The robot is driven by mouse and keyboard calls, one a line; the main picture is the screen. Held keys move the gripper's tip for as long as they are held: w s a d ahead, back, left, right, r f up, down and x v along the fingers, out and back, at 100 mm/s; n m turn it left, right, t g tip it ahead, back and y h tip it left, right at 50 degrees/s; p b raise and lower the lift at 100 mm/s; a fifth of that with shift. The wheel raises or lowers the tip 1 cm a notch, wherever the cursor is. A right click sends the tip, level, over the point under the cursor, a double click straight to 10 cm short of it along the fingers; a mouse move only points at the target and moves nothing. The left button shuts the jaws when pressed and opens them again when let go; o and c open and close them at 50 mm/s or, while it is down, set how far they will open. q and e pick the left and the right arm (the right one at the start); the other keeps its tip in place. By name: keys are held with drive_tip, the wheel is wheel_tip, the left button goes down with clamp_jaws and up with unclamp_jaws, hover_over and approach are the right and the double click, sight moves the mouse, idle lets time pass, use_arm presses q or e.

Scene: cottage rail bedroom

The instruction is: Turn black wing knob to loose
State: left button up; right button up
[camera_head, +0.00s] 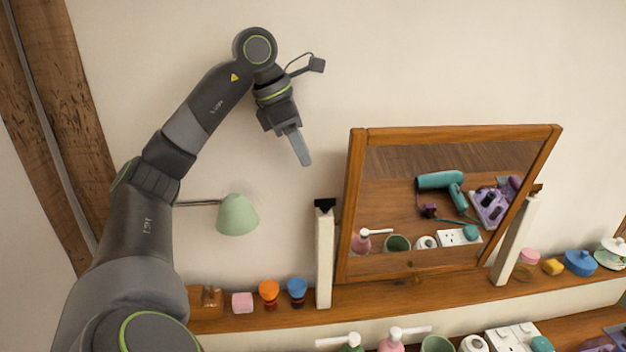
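A black wing knob (325,204) sits at the top of the white post (325,262) on the left side of a wood-framed tilting mirror (353,205). A small dark piece (537,188) shows at the top of the right post (515,240), partly hidden by the mirror frame. My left gripper (302,153) hangs in front of the wall, above and slightly left of the black knob, apart from it. Its fingers point down and are seen edge-on, so the gap between them does not show. My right gripper is out of view.
A green wall lamp (237,215) is beside my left forearm. Pink, orange and blue items (269,291) stand on the wooden shelf (390,297) left of the mirror. Pump bottles, a cup and sockets line the lower edge. The wall above the knob is clear.

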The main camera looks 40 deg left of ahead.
use_arm(q)
drive_tip(key=p+v, duration=0.2)
drive_tip(key=v, duration=0.4)
drive_tip(key=shift+r+p, duration=0.15)
drive_tip(key=shift+p, duration=0.2)
drive_tip(key=shift+s, duration=0.1)
